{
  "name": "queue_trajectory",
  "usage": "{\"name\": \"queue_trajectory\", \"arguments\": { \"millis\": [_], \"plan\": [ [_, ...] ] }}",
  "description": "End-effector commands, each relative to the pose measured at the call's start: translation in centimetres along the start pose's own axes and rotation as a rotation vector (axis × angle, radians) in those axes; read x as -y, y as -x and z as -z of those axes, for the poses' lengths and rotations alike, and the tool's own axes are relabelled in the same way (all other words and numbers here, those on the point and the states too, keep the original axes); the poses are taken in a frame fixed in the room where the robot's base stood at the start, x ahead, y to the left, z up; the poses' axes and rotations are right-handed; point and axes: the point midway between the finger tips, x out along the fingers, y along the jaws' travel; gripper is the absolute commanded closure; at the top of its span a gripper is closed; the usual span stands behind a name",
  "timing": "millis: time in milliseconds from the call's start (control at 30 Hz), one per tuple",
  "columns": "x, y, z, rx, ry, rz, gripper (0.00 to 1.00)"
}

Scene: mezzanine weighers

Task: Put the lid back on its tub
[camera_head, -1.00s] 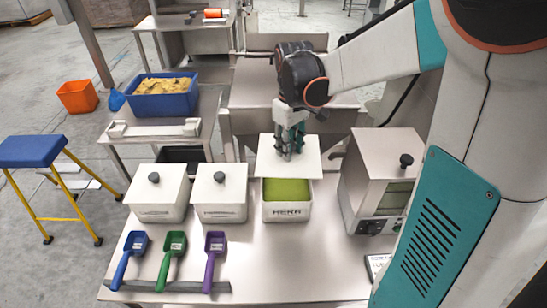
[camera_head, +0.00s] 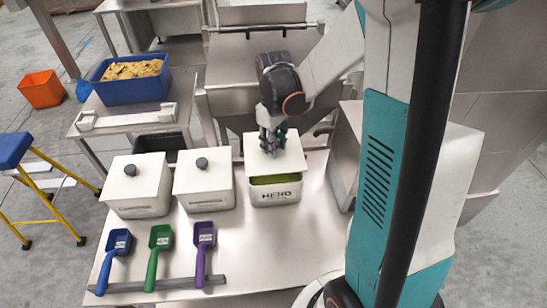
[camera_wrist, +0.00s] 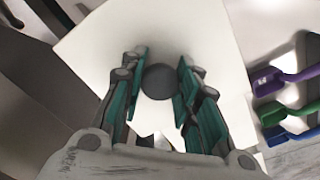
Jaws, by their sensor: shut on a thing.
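The white square lid (camera_head: 290,161) is held by my gripper (camera_head: 271,148) over the white tub with dark lettering (camera_head: 276,194). A thin strip of the tub's green contents (camera_head: 276,180) shows below the lid's front edge, so the lid is not flush with the near rim. In the wrist view, the fingers of my gripper (camera_wrist: 160,85) stand on either side of the lid's dark round knob (camera_wrist: 159,82) and are shut on it. The lid (camera_wrist: 100,45) hides the tub there. Whether the lid touches the tub's far rim is hidden.
Two lidded white tubs (camera_head: 138,190) (camera_head: 204,187) stand to the left. Blue (camera_head: 115,244), green (camera_head: 158,241) and purple (camera_head: 203,238) scoops lie in front. A steel box-shaped machine (camera_head: 344,160) stands close on the right, partly behind my arm.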

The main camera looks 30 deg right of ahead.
Motion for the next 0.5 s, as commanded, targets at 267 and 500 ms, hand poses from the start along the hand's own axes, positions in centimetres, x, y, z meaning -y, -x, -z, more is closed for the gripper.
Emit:
{"name": "queue_trajectory", "arguments": {
  "millis": [267, 500],
  "plan": [
    [0.0, -2.1, 0.0, 0.000, 0.000, 0.000, 0.96],
    [0.0, -5.0, 0.0, 0.000, 0.000, 0.000, 0.96]
  ]
}}
